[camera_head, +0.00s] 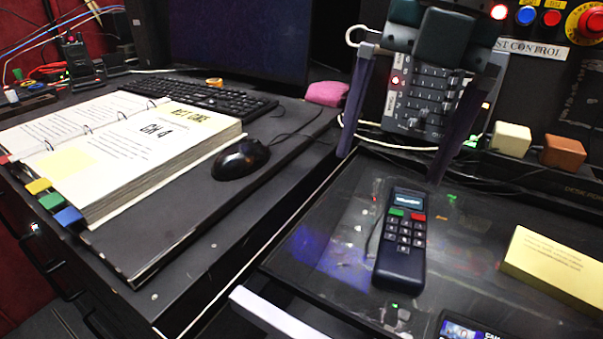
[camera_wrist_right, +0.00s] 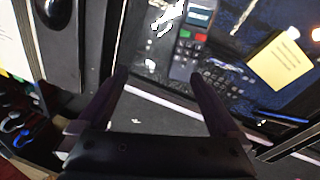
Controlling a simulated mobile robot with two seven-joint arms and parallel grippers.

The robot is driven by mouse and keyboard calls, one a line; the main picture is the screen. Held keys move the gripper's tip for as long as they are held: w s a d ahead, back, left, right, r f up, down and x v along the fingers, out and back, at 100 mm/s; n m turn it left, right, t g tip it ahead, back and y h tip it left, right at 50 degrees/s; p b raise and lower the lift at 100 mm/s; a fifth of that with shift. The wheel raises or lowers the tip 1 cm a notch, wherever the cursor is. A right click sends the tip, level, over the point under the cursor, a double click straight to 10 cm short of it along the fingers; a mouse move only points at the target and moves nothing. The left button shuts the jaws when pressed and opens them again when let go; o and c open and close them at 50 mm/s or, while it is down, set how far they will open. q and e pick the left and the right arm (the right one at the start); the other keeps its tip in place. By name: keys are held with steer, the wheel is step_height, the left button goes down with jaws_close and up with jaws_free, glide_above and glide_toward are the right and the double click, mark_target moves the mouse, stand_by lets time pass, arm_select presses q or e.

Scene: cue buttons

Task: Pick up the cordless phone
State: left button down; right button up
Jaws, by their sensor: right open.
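The cordless phone (camera_head: 400,240) is dark blue, with a small lit screen, a green and a red key, and a grey keypad. It lies face up on the dark desk panel. It also shows in the right wrist view (camera_wrist_right: 190,42), beyond the fingertips. My right gripper (camera_head: 391,166) is open and empty, its two long dark fingers reaching down above and behind the phone's top end in the head view. The fingers also show spread apart in the right wrist view (camera_wrist_right: 158,74). My left gripper is out of view.
A yellow note block (camera_head: 555,264) lies right of the phone. A dark card-like item (camera_head: 470,328) lies in front. A mouse (camera_head: 241,159), a keyboard (camera_head: 215,98) and an open binder (camera_head: 130,150) are on the left. White and brown blocks stand at the back right.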

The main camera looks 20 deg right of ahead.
mark_target(406, 216)
steer(key=d, duration=0.1)
steer(key=d+f+h, duration=0.1)
steer(key=d+m+h, duration=0.1)
steer(key=d, duration=0.1)
steer(key=shift+w+f+b, duration=0.25)
steer(key=shift+w+b, duration=0.05)
steer(key=shift+b, duration=0.05)
step_height(406, 216, down, 3)
steer(key=shift+s+d+f, duration=0.1)
steer(key=shift+f, duration=0.05)
steer(key=f, duration=0.6)
steer(key=shift+w+d, duration=0.2)
steer(key=shift+d, duration=0.05)
jaws_close()
steer(key=shift+r, duration=0.15)
